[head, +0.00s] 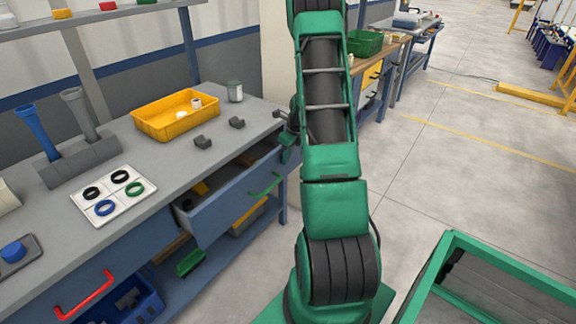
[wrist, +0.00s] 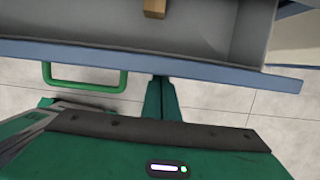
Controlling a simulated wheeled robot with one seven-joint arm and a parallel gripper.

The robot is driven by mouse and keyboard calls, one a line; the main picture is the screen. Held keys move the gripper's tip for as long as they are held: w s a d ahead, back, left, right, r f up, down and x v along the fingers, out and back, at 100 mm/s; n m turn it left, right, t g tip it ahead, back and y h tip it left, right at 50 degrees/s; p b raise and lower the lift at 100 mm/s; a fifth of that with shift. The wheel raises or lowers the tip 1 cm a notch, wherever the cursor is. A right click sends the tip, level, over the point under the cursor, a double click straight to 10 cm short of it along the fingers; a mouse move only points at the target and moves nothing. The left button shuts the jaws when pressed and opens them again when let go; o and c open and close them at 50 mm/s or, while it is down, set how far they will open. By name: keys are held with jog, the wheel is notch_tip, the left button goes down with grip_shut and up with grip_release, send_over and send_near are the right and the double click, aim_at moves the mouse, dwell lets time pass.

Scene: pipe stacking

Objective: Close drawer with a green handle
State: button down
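The drawer (head: 207,222) with a green handle (head: 265,186) stands pulled out under the workbench. In the wrist view the drawer's blue front (wrist: 215,78) crosses the picture, with the green handle (wrist: 85,87) at left. My gripper (wrist: 161,82) shows as two green fingers held together, with nothing visible between them. Its tips are at the drawer front, to the right of the handle; whether they touch it I cannot tell. In the head view my gripper (head: 287,152) is near the drawer's far end, partly hidden by my arm.
A small brown block (wrist: 154,8) lies inside the drawer. A drawer with a red handle (head: 86,295) is at lower left. The workbench top (head: 160,160) holds a yellow bin (head: 176,117) and a ring board (head: 113,194). A green-framed container (head: 500,268) stands at lower right.

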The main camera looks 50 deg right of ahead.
jog(key=w+a, duration=0.1)
jog(key=w, duration=0.6)
jog(key=shift+w+a, duration=0.15)
jog(key=shift+w, duration=0.2)
jog(key=shift+s, duration=0.1)
